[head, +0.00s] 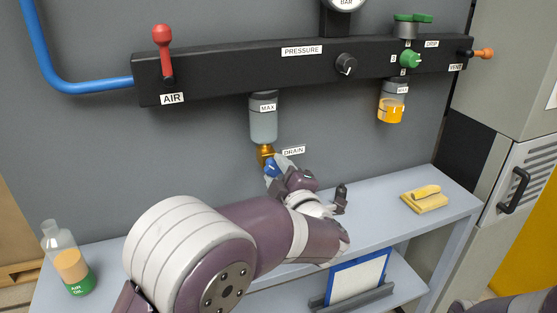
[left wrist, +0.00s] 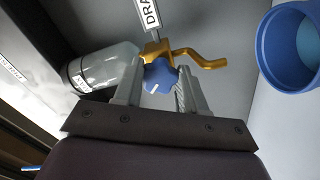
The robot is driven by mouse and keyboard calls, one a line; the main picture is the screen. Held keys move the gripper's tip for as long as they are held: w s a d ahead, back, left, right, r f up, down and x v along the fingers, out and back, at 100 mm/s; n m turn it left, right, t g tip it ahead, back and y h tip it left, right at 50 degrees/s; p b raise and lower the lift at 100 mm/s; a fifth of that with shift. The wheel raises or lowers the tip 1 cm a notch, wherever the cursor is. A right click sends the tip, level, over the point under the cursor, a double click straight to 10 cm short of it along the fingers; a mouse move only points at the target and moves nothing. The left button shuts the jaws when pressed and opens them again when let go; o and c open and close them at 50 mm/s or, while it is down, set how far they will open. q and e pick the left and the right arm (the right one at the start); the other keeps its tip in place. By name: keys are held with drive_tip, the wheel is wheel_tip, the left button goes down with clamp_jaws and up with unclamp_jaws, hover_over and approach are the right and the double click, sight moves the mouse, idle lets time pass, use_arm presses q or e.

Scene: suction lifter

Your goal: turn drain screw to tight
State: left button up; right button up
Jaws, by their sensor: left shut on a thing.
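The drain screw is a blue knob (head: 271,168) on a brass fitting (head: 264,152) below a clear filter bowl (head: 263,122) marked MAX. A DRAIN label (head: 293,150) is beside it. My left gripper (head: 278,166) reaches up to the knob from below right. In the left wrist view the blue knob (left wrist: 160,75), with a white mark on its face, sits between the two fingers of my left gripper (left wrist: 158,90), which is shut on it. A curved brass spout (left wrist: 203,60) extends from the fitting. My right gripper is not in view.
A black bar (head: 230,68) carries a red AIR lever (head: 163,50), a pressure knob (head: 346,65) and an oil bowl (head: 391,104). An oil bottle (head: 68,260) stands at the bench's left, and a yellow cloth (head: 425,199) lies right. A blue cup (left wrist: 290,45) is near the gripper.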

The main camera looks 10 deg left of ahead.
use_arm(q)
drive_tip(key=m+p, duration=0.6)
drive_tip(key=shift+r, duration=0.1)
drive_tip(key=shift+a+f+m+p, duration=0.1)
drive_tip(key=shift+f+m+p, duration=0.15)
drive_tip(key=shift+m+p, duration=1.2)
drive_tip(key=shift+s, duration=0.1)
drive_tip(key=shift+f, duration=0.1)
drive_tip(key=o, duration=1.1)
drive_tip(key=shift+c, duration=0.2)
drive_tip(key=b+v, duration=0.1)
drive_tip(key=v, duration=1.1)
drive_tip(key=shift+s+d, duration=0.2)
drive_tip(key=shift+s, duration=0.05)
